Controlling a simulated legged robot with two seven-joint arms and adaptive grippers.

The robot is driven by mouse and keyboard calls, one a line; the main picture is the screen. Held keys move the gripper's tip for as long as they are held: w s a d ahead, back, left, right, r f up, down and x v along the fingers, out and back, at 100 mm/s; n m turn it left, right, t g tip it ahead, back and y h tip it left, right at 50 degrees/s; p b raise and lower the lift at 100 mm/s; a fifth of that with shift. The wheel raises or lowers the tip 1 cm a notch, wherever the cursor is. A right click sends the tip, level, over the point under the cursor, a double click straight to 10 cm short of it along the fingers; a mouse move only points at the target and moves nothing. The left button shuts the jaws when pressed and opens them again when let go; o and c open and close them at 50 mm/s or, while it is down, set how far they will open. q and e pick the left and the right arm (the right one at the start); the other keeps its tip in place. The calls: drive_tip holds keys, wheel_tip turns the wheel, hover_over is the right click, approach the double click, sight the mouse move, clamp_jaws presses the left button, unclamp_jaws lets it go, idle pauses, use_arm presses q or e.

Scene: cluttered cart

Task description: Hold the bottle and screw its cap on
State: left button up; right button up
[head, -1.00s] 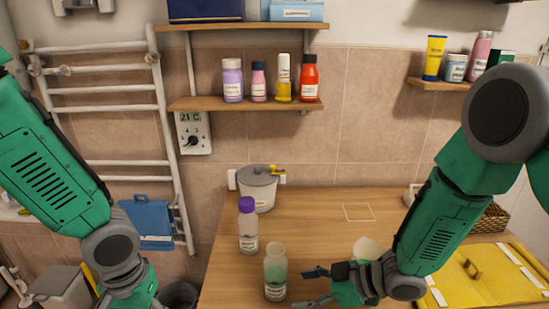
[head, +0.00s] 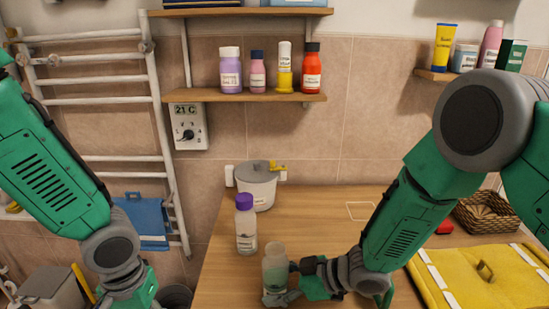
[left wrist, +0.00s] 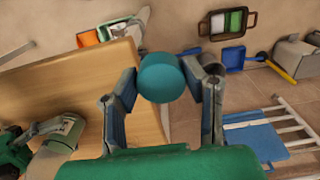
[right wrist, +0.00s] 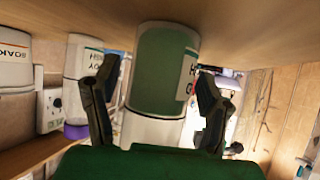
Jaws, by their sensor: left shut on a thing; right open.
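The bottle (head: 274,268), with green contents and a pale top without a cap, stands upright near the table's front edge. It also fills the middle of the right wrist view (right wrist: 164,72). My right gripper (head: 287,292) is low beside it. In the right wrist view its open fingers (right wrist: 155,90) stand on either side of the bottle, with a gap visible at the right. My left gripper (left wrist: 165,75) is shut on a round teal cap (left wrist: 161,79), off the table's side. In the head view the left fingers and cap are out of frame.
A purple-capped bottle (head: 246,228) stands close behind the bottle. A lidded grey pot (head: 257,187) is farther back. A yellow folder (head: 470,277) and a wicker basket (head: 484,214) lie at the right. Shelves of bottles hang above. The table's back middle is clear.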

use_arm(q)
drive_tip(key=shift+f, duration=0.3)
use_arm(e)
drive_tip(key=shift+w+a+f, duration=0.2)
drive_tip(key=shift+a+f, duration=0.2)
drive_tip(key=shift+a, duration=0.15)
use_arm(q)
drive_tip(key=shift+d, duration=0.1)
use_arm(e)
drive_tip(key=c, duration=0.7)
drive_tip(key=shift+c, duration=0.3)
drive_tip(key=c, duration=0.6)
drive_tip(key=shift+c, duration=0.2)
